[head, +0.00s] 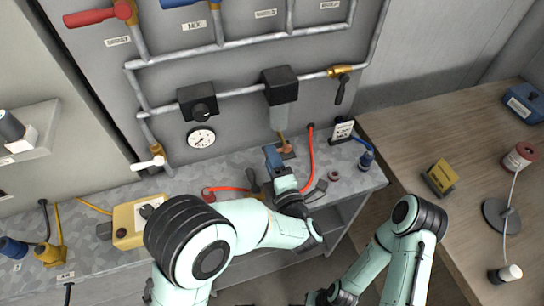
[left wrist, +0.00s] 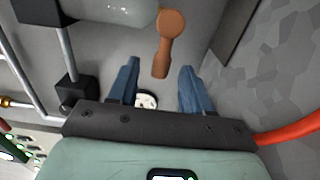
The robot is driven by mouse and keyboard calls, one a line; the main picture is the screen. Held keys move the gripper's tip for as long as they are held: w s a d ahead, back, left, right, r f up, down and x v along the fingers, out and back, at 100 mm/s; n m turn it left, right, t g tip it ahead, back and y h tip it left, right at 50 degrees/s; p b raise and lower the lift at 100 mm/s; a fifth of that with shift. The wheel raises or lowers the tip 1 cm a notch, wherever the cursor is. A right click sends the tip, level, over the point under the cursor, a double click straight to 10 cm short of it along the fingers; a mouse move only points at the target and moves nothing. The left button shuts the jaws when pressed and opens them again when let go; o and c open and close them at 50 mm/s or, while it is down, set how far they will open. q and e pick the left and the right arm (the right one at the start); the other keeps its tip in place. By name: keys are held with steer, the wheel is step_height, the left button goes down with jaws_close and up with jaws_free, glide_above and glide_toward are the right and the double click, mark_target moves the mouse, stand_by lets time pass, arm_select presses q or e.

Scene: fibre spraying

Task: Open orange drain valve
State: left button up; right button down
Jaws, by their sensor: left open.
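The orange drain valve (head: 285,149) sits at the foot of the grey filter bowl (head: 283,116), just above the bench. In the left wrist view its orange-brown handle (left wrist: 168,42) has a round end and a bar pointing toward my gripper. My left gripper (head: 275,158) is at the valve. In the left wrist view its blue fingers (left wrist: 159,72) are open, with the end of the handle between their tips. A gap shows on both sides of the handle. My right gripper (head: 325,297) is low at the bottom edge, partly cut off, and its jaws are unclear.
A pressure gauge (head: 201,139) and black regulator (head: 198,102) are on the panel to the left. A red hose (head: 311,150) runs close to the right of my left gripper. A yellow box (head: 130,222) stands on the metal bench. A wooden table (head: 440,125) is at the right.

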arm_select(q)
steer(key=shift+w+a, duration=0.1)
steer(key=shift+w, duration=0.15)
jaws_close()
